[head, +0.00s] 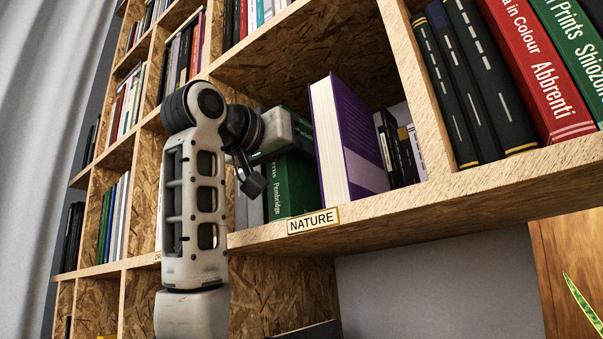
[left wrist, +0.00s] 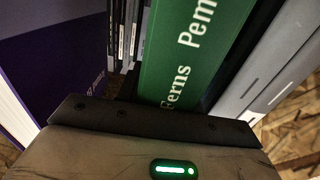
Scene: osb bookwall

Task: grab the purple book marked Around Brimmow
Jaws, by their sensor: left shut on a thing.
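The purple book (head: 358,140) stands upright on the shelf above the NATURE label, its pale page edge facing out. Its cover text is too small to read. In the left wrist view the purple book (left wrist: 60,65) is at the left. A green book (head: 293,190) reading "Ferns Pem..." in the left wrist view (left wrist: 185,60) stands left of it in the head view. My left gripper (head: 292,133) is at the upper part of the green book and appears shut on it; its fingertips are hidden. No finger shows on the purple book's visible cover. My right gripper is not in view.
Several small dark books (head: 393,150) stand just right of the purple book. Grey books (left wrist: 265,70) stand beside the green one. A wooden divider (head: 413,85) separates larger books, including a red one (head: 537,70). The space above the purple book is open.

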